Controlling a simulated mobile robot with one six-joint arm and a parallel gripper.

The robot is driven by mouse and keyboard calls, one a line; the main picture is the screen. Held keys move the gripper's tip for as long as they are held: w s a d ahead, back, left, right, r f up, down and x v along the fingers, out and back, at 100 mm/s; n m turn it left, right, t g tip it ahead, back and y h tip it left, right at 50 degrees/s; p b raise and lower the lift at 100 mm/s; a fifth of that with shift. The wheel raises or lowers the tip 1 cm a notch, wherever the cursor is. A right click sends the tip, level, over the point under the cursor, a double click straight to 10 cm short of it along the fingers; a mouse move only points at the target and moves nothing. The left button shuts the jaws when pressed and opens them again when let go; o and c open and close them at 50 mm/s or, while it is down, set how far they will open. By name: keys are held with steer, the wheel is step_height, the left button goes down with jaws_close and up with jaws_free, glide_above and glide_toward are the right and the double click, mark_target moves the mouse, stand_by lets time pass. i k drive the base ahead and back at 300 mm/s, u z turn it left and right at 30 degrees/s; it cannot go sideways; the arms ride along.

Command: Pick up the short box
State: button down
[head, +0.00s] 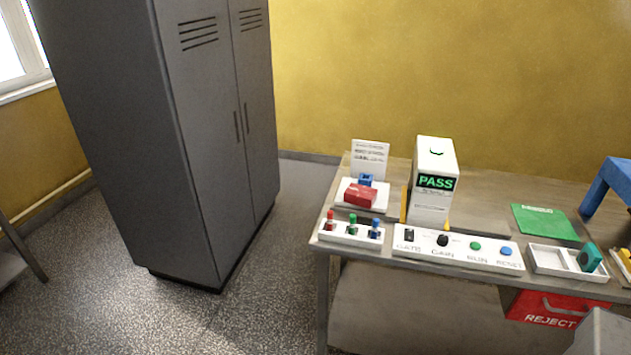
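My gripper is not in view.
The table (480,191) holds a white PASS unit (431,205), a control panel (457,247), a rack of coloured pegs (351,232), a sign (370,158), a green mat (544,222) and a divided tray (547,259). A red REJECT bin (555,309) sits below. A grey cabinet (190,130) stands left.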

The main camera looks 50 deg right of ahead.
mark_target(360, 195)
steer(key=u, duration=0.15)
steer(key=i, duration=1.5)
steer(key=z, duration=0.25)
